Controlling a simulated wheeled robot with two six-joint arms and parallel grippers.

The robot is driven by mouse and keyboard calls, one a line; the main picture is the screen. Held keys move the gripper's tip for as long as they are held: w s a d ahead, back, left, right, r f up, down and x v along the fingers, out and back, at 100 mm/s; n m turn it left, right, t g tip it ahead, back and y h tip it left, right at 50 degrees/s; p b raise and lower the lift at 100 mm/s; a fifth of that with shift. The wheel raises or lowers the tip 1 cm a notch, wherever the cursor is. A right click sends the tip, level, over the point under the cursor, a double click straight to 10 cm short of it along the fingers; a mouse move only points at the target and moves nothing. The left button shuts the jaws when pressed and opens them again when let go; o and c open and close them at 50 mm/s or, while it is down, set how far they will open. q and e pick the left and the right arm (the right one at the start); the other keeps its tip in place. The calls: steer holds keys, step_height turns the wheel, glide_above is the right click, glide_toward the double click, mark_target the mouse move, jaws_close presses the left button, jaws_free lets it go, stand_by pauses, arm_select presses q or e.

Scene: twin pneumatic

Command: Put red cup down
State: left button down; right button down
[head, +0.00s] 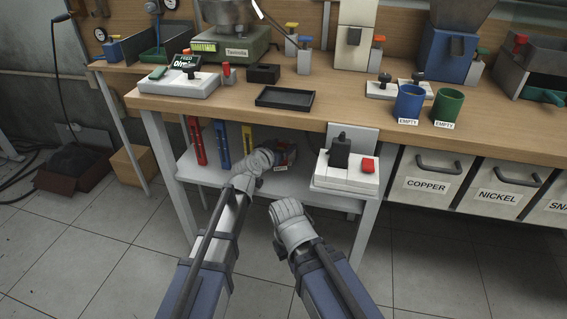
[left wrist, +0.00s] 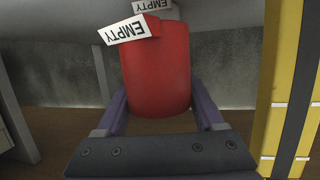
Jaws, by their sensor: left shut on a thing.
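The red cup (left wrist: 155,75) with a white EMPTY tag fills the middle of the left wrist view. It sits between the two purple fingers of my left gripper (left wrist: 165,110), which is shut on it. In the head view my left gripper (head: 277,154) reaches under the tabletop, over the lower shelf (head: 230,178). Only a little of the red cup (head: 291,152) shows there. I cannot tell whether it touches the shelf.
Red (head: 196,142), blue (head: 221,144) and yellow (head: 247,138) upright binders stand left of my left gripper. A second EMPTY tag (left wrist: 152,5) shows behind the cup. Blue (head: 409,104) and green (head: 447,106) cups stand on the bench. A switch box (head: 345,180) is at right.

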arm_select(q)
steer(key=shift+f, duration=0.15)
step_height(320, 180, down, 3)
steer(key=b, duration=0.3)
steer(key=shift+f, duration=0.2)
steer(key=shift+b, duration=0.3)
